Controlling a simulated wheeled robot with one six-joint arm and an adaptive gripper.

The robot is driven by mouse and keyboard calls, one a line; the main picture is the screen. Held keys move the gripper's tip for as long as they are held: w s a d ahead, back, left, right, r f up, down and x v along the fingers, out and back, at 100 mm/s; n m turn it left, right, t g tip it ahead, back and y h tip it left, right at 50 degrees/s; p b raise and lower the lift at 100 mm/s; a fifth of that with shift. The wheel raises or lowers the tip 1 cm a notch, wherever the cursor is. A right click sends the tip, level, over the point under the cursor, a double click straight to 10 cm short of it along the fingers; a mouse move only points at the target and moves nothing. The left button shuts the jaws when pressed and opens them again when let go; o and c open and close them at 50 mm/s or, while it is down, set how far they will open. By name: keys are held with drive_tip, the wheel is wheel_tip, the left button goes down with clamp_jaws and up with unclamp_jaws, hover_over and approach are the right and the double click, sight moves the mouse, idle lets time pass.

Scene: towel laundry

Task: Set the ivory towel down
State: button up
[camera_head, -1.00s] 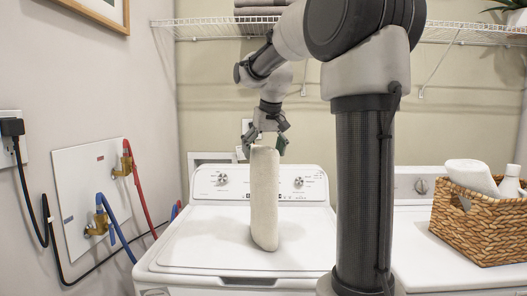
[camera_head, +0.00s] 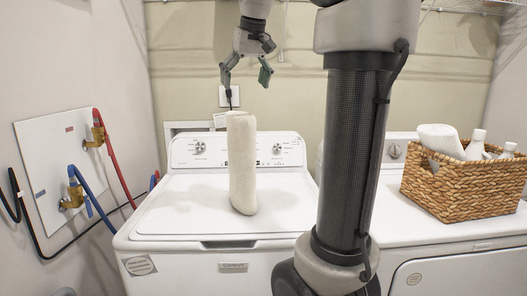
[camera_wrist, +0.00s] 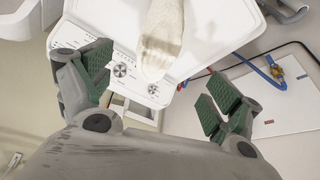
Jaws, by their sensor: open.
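The ivory towel (camera_head: 242,165) is a tall roll standing upright on the lid of the left white washer (camera_head: 180,213) in the head view. My gripper (camera_head: 247,92) is above the towel, with its fingers spread wide and a clear gap between them and the towel's top. In the wrist view my gripper (camera_wrist: 160,98) shows its green finger pads well apart with nothing between them. The towel (camera_wrist: 162,38) shows beyond the fingers there, apart from both of them.
A wicker basket (camera_head: 465,186) with a rolled towel (camera_head: 441,139) and white bottles stands on the right machine (camera_head: 440,236). Red and blue hoses run from a wall panel (camera_head: 52,165) at left. The washer lid around the towel is clear.

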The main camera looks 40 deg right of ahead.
drive_tip(key=s+a+f+n, duration=0.1)
drive_tip(key=s+a+f, duration=0.2)
drive_tip(key=s+f, duration=0.8)
drive_tip(key=s+a+f+n, duration=0.1)
drive_tip(key=s+a+f, duration=0.3)
drive_tip(key=s+f, duration=0.7)
drive_tip(key=shift+f+y, duration=0.4)
drive_tip(key=shift+o, duration=1)
drive_tip(key=shift+d, duration=0.1)
